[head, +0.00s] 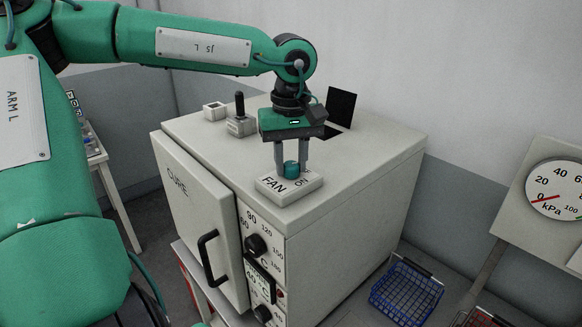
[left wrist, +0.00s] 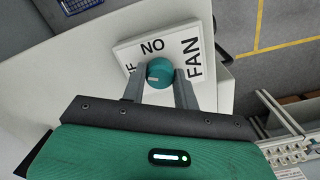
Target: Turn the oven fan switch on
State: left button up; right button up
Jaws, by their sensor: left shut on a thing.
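The fan switch is a white box (head: 272,191) on top of the oven (head: 380,150), lettered FAN and ON. A round teal knob (head: 291,170) stands on it. My left gripper (head: 291,161) points down from above, its two grey fingers on either side of the knob and shut on it. My right gripper is out of view.
A grey box with a black lever (head: 240,122) and a small white block (head: 215,111) stand behind on the oven top. A black panel (head: 341,106) stands at the back. The oven door (head: 190,215) looks shut. A blue basket (head: 406,290) and a kPa gauge (head: 555,190) are at right.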

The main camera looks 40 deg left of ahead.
pick_arm(q)
jog(key=m+b, duration=0.1)
jog(key=m, duration=0.2)
jog(key=shift+f+m, duration=0.1)
jog(key=shift+m, duration=0.3)
jog(key=m, duration=0.2)
jog(key=shift+m+b, duration=0.3)
jog(key=shift+b, duration=0.1)
jog(key=m, duration=0.2)
jog(key=shift+m, duration=2.1)
jog(key=o, duration=1)
jog(key=shift+r+b, duration=0.25)
jog(key=shift+b, duration=0.05)
